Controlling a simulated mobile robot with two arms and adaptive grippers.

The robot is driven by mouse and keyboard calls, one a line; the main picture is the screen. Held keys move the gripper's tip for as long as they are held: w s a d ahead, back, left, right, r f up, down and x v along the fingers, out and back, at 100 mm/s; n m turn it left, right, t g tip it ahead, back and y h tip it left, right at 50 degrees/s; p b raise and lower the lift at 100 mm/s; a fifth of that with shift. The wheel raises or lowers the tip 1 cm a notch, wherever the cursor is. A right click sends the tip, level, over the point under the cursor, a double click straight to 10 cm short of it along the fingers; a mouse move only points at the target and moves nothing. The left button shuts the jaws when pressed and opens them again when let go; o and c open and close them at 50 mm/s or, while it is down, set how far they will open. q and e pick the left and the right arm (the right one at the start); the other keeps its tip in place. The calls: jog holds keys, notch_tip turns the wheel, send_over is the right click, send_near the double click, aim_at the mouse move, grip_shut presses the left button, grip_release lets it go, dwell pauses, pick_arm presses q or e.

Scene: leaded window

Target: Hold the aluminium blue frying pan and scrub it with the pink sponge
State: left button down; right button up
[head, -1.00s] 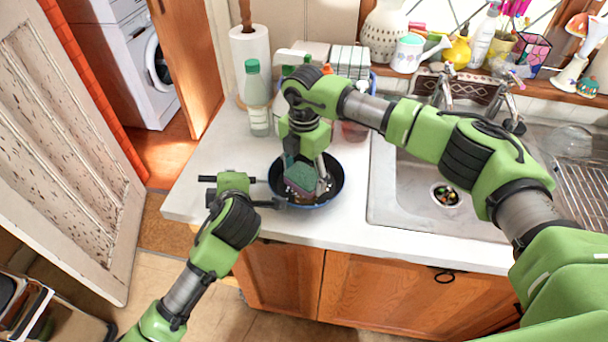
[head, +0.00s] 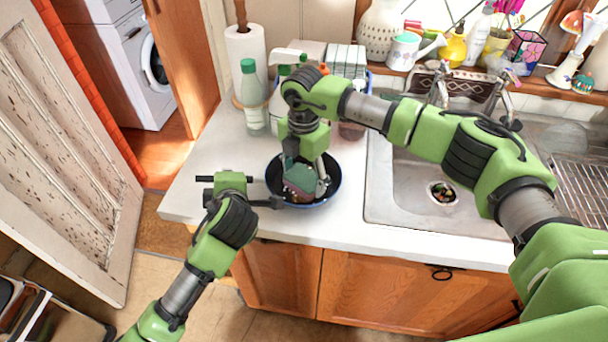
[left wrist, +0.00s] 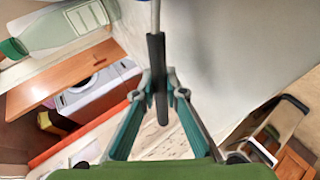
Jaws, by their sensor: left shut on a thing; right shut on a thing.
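The blue frying pan (head: 336,186) sits on the counter near its front edge, its dark inside holding food bits or residue. My left gripper (head: 236,190) is shut on the pan's black handle (head: 204,179). In the left wrist view the handle (left wrist: 157,70) runs between the two teal fingers (left wrist: 160,88). My right gripper (head: 307,176) points down into the pan, shut on the sponge (head: 299,179). The sponge shows a green face and a dull pink side, tilted, low in the pan. Its contact with the pan bottom is partly hidden.
A green-capped bottle (head: 252,98), a paper towel roll (head: 246,58) and spray bottles stand behind the pan. The steel sink (head: 405,185) lies to the right. Pots and ornaments line the windowsill.

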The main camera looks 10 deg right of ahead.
jog(key=shift+w, duration=0.95)
jog(key=shift+s, duration=1.05)
jog(key=shift+w, duration=1.1)
jog(key=shift+s, duration=0.15)
